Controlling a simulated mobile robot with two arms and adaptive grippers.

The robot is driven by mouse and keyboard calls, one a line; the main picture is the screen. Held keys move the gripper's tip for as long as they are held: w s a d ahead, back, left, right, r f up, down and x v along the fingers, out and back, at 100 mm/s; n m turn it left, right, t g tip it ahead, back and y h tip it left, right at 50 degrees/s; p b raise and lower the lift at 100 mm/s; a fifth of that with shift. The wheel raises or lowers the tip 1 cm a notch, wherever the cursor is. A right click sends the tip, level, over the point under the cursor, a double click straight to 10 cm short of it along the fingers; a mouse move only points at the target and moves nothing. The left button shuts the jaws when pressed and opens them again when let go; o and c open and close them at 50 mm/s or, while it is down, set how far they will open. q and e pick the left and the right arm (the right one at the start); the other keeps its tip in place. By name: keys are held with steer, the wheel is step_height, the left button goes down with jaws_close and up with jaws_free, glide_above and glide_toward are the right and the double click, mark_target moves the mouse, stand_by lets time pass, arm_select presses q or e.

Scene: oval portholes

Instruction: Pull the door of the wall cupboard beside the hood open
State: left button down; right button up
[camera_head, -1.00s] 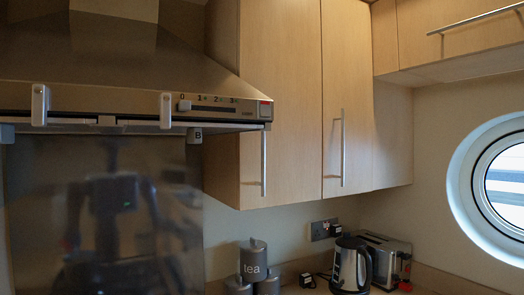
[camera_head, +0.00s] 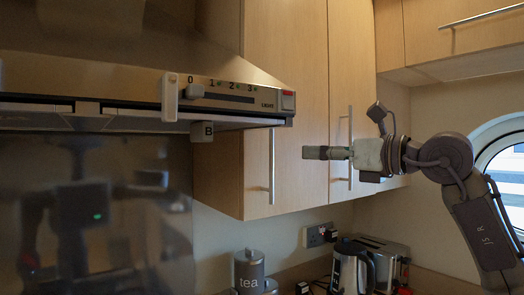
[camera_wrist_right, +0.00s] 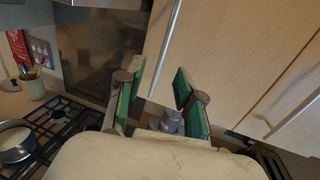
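The pale wood cupboard door (camera_head: 285,100) beside the hood (camera_head: 225,88) is shut, and it also shows in the right wrist view (camera_wrist_right: 220,45). Its upright bar handle (camera_head: 272,165) is near the door's lower left edge. In the wrist view the handle (camera_wrist_right: 166,45) appears just beyond the fingertips, roughly between them. My right gripper (camera_head: 308,152) points left in front of the cupboards, its tips right of the handle in the picture and apart from it. In the wrist view its green-padded fingers (camera_wrist_right: 160,82) are spread with nothing between them. My left gripper is not in view.
A second door with its own handle (camera_head: 340,145) is behind my right gripper. Below stand a tea canister (camera_head: 249,275), a kettle (camera_head: 352,268) and a toaster (camera_head: 385,255). A round porthole (camera_head: 500,170) is on the right. The hob (camera_wrist_right: 65,125) is lower left in the wrist view.

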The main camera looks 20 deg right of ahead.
mark_target(272, 149)
steer(key=shift+h, duration=0.4)
steer(key=shift+d+r+p+x, duration=0.15)
steer(key=shift+p+x, duration=0.85)
steer(key=shift+x, duration=1.2)
steer(key=shift+r+p+x, duration=0.1)
steer(key=shift+p+x, duration=0.85)
steer(key=shift+x, duration=1.2)
steer(key=shift+d+r+p+x, duration=0.15)
steer(key=shift+p+x, duration=0.85)
steer(key=shift+x, duration=1.2)
steer(key=shift+w, duration=0.15)
jaws_close()
